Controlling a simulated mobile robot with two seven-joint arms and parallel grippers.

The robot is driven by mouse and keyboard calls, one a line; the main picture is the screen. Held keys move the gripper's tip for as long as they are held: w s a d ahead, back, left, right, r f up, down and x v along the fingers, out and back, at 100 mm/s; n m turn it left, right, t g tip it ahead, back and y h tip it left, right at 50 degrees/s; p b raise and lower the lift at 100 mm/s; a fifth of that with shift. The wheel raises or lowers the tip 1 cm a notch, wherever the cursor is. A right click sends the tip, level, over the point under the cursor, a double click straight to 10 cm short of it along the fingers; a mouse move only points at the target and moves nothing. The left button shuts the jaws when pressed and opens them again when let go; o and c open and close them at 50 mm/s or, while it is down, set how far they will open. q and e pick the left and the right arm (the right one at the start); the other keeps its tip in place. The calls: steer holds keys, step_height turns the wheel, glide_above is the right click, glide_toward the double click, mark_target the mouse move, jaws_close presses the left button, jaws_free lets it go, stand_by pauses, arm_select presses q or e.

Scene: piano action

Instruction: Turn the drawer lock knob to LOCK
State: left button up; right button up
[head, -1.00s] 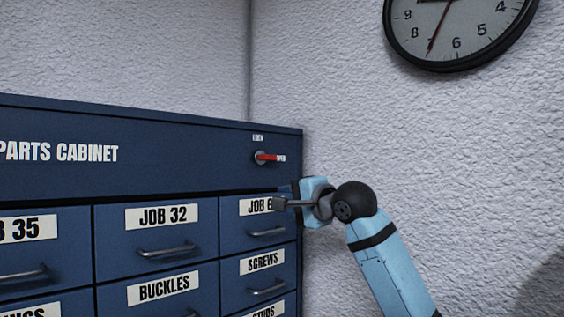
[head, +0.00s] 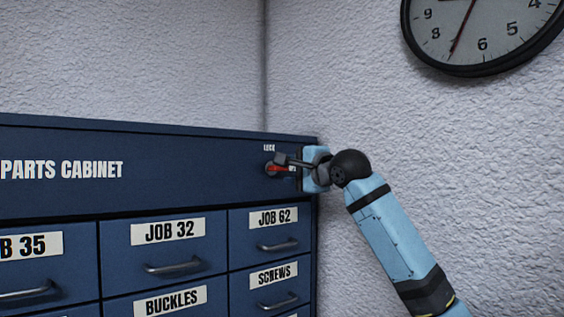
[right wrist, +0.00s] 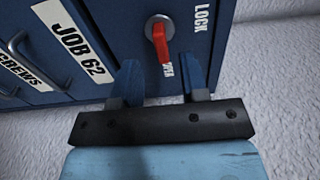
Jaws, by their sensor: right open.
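The drawer lock knob (head: 271,169) is a round silver base with a red lever on the upper right of the blue parts cabinet (head: 180,180). In the right wrist view the red lever (right wrist: 161,44) points at the OPEN label (right wrist: 168,70); the LOCK label (right wrist: 201,18) is off to the side. In the head view LOCK (head: 269,148) is above the knob. My right gripper (head: 280,163) is at the knob and partly hides the lever. In the right wrist view its open fingers (right wrist: 158,78) lie either side of the lever's tip line, with no clear contact. My left gripper is out of view.
Labelled drawers with bar handles, such as JOB 62 (head: 277,246), lie below the knob. A textured white wall (head: 440,170) stands close on the cabinet's right. A clock (head: 482,30) hangs at upper right, clear of the arm.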

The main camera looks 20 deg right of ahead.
mark_target(281, 169)
steer(key=p+x, duration=0.1)
steer(key=x, duration=0.3)
steer(key=shift+r, duration=0.1)
steer(key=shift+w, duration=0.1)
jaws_close()
